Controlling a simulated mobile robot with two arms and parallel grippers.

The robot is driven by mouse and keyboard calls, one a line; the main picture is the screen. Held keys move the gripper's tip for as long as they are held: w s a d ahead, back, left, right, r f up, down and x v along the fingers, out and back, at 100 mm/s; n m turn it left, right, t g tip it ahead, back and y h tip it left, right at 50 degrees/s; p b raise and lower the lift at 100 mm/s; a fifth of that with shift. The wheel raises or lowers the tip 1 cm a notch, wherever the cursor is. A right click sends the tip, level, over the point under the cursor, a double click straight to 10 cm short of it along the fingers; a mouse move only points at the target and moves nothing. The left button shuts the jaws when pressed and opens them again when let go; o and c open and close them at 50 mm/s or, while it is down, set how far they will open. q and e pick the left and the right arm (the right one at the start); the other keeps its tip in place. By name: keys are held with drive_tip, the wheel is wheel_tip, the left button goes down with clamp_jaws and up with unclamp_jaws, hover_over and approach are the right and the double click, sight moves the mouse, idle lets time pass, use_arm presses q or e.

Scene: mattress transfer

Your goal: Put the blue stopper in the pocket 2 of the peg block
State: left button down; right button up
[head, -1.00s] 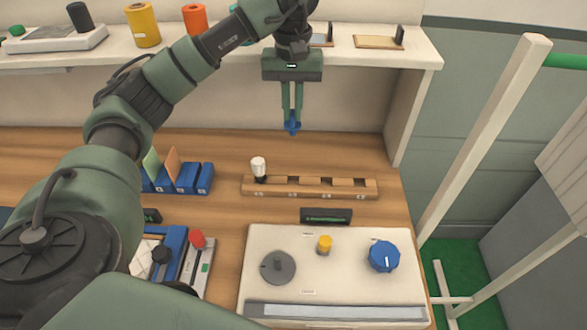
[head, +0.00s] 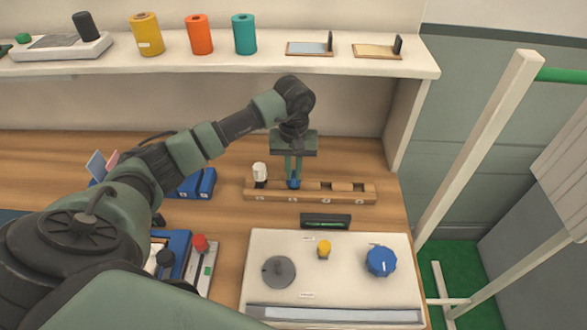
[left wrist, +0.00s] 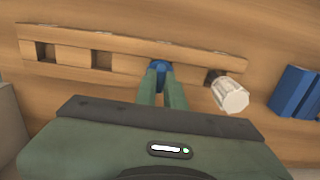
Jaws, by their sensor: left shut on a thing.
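The wooden peg block (head: 310,196) lies on the bench with a row of pockets. A white-topped stopper (head: 260,172) stands in its leftmost pocket in the head view. My left gripper (head: 294,178) points down and is shut on the blue stopper (head: 294,184), which is at the second pocket from the left. In the left wrist view, the blue stopper (left wrist: 160,67) shows between the fingertips, level with the pocket row, beside the white stopper (left wrist: 231,97). How deep it sits is hidden. The two pockets to its right in the head view are empty. My right gripper is not in view.
A small dark display (head: 325,220) and a white panel with a blue knob (head: 381,261) and a yellow button (head: 324,248) are in front. A blue slotted rack (head: 198,184) stands left of the block. A shelf (head: 360,68) runs above and behind.

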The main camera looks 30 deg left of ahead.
sight(294, 174)
use_arm(q)
drive_tip(key=shift+f, duration=0.2)
drive_tip(key=shift+f, duration=0.15)
drive_tip(key=c, duration=1.5)
unclamp_jaws()
drive_tip(key=shift+r, duration=0.2)
drive_tip(key=shift+w+r, duration=0.1)
drive_tip(key=shift+r, duration=0.15)
wheel_tip(294, 174, up, 12)
drive_tip(key=b, duration=0.3)
drive_tip(key=shift+f+b, duration=0.25)
drive_tip(key=shift+b, duration=0.1)
